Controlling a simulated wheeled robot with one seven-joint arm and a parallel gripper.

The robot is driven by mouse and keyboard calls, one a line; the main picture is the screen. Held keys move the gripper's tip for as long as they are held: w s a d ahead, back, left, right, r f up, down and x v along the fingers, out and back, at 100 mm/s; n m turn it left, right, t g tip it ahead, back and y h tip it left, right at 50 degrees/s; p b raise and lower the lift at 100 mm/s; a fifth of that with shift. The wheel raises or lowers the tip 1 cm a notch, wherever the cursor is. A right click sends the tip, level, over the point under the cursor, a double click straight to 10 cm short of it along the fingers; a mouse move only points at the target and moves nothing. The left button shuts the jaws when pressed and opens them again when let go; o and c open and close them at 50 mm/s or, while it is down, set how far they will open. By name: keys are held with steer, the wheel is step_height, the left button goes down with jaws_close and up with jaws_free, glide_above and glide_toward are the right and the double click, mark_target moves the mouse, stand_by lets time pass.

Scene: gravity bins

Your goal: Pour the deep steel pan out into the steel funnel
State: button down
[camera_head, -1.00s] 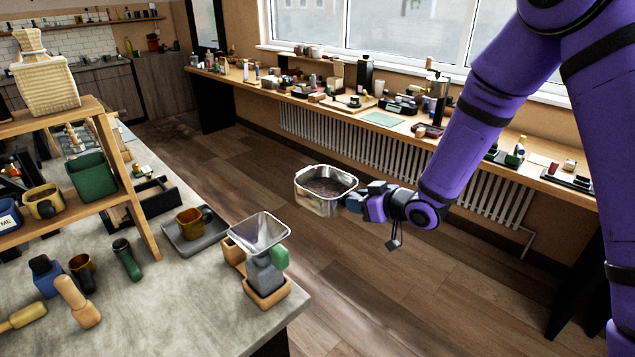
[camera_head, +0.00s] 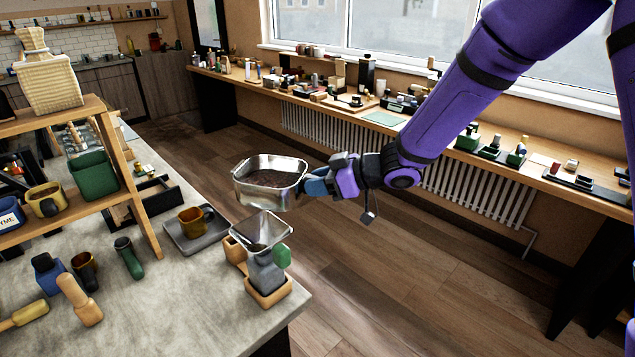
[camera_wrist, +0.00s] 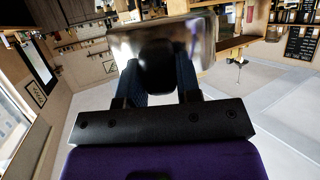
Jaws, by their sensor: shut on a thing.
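The deep steel pan (camera_head: 268,197) holds a dark brown loose material (camera_head: 270,178) and hangs in the air above and just behind the steel funnel. My gripper (camera_head: 318,184) is shut on the pan at its right side. In the wrist view the pan's shiny wall (camera_wrist: 195,42) shows beyond the fingers (camera_wrist: 160,75), with a dark handle-like part between them. The pan looks slightly tilted in the head view. The steel funnel (camera_head: 262,228) is square and open at the top, and sits on a grey holder with a wooden base (camera_head: 268,290) near the counter's corner. Some dark material shows inside the funnel.
A tray (camera_head: 180,240) with a brown mug (camera_head: 192,220) stands left of the funnel. A wooden shelf (camera_head: 140,205) with bins rises further left. The floor to the right is clear.

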steer(key=shift+f, duration=1.45)
step_height(320, 180, up, 2)
steer(key=n+t, duration=0.2)
steer(key=n, duration=0.1)
steer(key=shift+r, duration=0.1)
steer(key=n+t, duration=0.1)
steer(key=s+r+n+t, duration=0.1)
steer(key=n, duration=0.1)
steer(key=shift+a, duration=0.1)
steer(key=shift+s+r+n+t, duration=0.1)
steer(key=shift+s+n+t, duration=0.25)
steer(key=shift+n, duration=0.35)
steer(key=shift+w, duration=0.1)
steer(key=shift+s+a+n+t, duration=0.1)
steer(key=shift+s+n+t, duration=0.3)
steer(key=shift+n, duration=0.2)
stand_by(0.6)
